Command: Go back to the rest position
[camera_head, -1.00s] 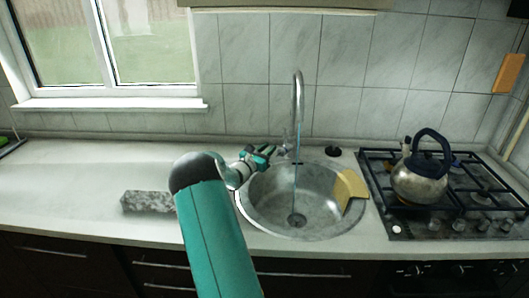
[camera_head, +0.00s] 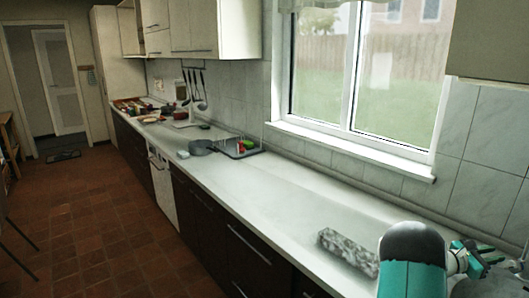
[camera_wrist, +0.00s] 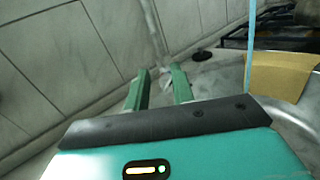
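My gripper (camera_head: 484,262) is at the far right of the head view, above the near edge of the sink (camera_head: 510,281), of which only a part shows. In the wrist view, my gripper (camera_wrist: 160,78) has its two green fingers apart with nothing held between them. The fingers point toward the tiled wall behind the sink.
A grey speckled block (camera_head: 347,252) lies on the white counter (camera_head: 255,185) left of my arm. Further along are a grey pot (camera_head: 203,147), a dark tray (camera_head: 236,153) with small items and hanging utensils. The tiled floor (camera_head: 100,235) at left is largely clear.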

